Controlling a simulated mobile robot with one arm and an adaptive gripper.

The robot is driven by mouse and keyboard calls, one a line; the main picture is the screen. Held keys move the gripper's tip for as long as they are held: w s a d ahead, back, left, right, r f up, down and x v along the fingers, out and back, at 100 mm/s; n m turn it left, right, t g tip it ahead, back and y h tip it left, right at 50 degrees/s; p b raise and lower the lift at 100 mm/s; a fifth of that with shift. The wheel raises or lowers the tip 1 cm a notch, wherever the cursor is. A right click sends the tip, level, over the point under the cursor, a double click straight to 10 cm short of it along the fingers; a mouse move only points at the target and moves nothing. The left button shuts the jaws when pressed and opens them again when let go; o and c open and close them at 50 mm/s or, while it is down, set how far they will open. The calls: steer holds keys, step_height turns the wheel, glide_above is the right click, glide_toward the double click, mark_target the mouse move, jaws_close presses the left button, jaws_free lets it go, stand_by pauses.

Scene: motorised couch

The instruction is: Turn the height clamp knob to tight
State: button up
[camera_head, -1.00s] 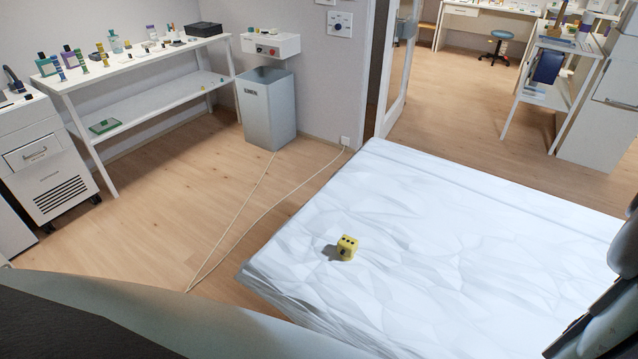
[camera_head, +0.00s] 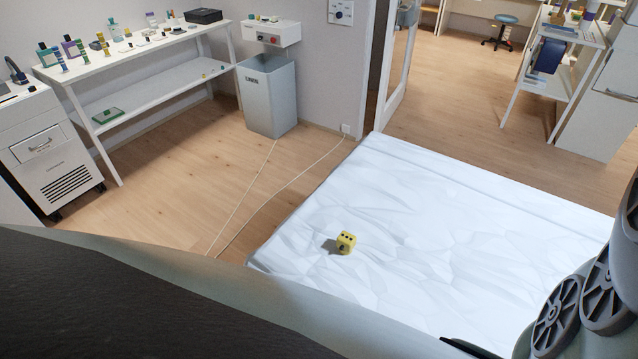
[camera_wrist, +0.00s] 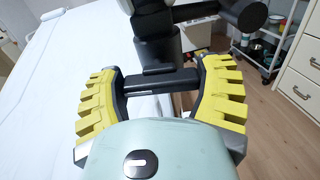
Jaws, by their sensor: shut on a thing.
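In the wrist view, my gripper (camera_wrist: 160,72) has two yellow ribbed fingers, one at the left and one at the right. A dark crosswise part (camera_wrist: 160,83) spans the gap and meets both fingers; I take it to be the height clamp knob. My gripper is shut on it. No mark of tight or loose can be read. Just beyond stands a black post (camera_wrist: 154,28) with a side arm ending in a dark round piece (camera_wrist: 246,14). Neither the knob nor my gripper's fingers can be made out in the head view.
A white-covered couch top (camera_head: 440,230) carries a yellow die (camera_head: 346,242). A grey bin (camera_head: 270,98), a shelf table (camera_head: 150,95) and a cabinet (camera_head: 45,150) line the far left. Cables (camera_head: 240,200) cross the floor. In the wrist view, white drawers (camera_wrist: 300,75) stand at the right.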

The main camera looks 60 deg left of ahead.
steer(key=shift+n, duration=0.4)
steer(key=o, duration=1.1)
steer(key=shift+o, duration=0.2)
steer(key=shift+a, duration=0.2)
steer(key=v, duration=1.2)
steer(key=shift+d, duration=0.1)
